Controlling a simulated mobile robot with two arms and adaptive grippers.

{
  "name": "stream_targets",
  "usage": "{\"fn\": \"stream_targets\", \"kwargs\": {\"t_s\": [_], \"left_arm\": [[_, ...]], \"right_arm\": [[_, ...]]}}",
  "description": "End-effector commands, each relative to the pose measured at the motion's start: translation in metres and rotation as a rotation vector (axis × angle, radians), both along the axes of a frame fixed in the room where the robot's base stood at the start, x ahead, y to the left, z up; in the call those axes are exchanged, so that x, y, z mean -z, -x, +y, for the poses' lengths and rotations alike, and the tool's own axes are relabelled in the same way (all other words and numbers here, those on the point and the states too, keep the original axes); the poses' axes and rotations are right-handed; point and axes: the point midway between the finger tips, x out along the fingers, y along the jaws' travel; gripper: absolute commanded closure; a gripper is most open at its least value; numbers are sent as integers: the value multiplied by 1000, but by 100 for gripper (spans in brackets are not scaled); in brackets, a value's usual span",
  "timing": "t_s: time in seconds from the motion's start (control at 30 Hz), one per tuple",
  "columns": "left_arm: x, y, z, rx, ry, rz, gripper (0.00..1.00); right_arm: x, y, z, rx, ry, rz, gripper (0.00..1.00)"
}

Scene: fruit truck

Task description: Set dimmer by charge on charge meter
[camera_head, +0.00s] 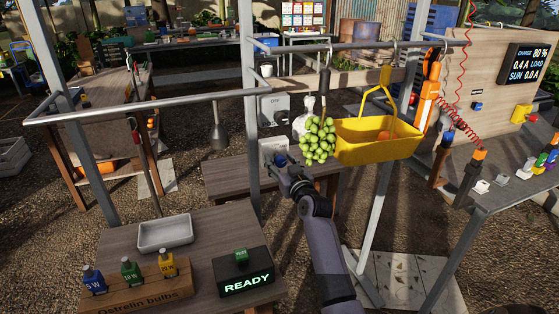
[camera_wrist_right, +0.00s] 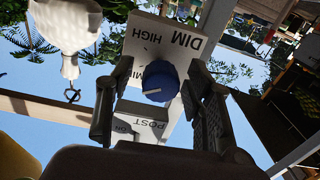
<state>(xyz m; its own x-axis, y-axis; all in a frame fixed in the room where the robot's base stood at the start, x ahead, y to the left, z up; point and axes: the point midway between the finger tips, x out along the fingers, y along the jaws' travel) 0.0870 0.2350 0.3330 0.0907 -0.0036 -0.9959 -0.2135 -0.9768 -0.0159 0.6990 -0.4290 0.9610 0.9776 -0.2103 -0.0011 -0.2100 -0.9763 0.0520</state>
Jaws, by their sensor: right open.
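The dimmer is a blue round knob (camera_wrist_right: 160,82) with a pale pointer line, on a white plate (camera_wrist_right: 165,35) marked DIM, HIGH and MID, upside down in the right wrist view. In the head view its box (camera_head: 268,149) is on the grey post, partly hidden by my gripper. My right gripper (camera_head: 284,165) is open in front of it. In the wrist view its fingers (camera_wrist_right: 155,92) stand on either side of the knob; I cannot tell whether they touch it. The charge meter (camera_head: 527,63) at the upper right reads CHARGE 80 %, LOAD 0.4 A, SUN 0.0 A. My left gripper is not in view.
Green grapes (camera_head: 318,140) and a yellow basket (camera_head: 378,139) hang close to the right. A READY box (camera_head: 243,276) stands on the front table.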

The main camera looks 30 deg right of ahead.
Motion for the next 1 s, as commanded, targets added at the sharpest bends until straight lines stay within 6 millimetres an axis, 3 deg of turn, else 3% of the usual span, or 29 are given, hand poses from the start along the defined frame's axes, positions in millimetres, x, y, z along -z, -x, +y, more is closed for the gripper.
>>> {"fn": "stream_targets", "kwargs": {"t_s": [0.43, 1.0], "left_arm": [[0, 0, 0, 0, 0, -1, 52], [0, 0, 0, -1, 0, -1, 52]], "right_arm": [[0, -10, -2, 0, -1, 0, 52], [0, -10, -2, 0, -1, 0, 89]]}}
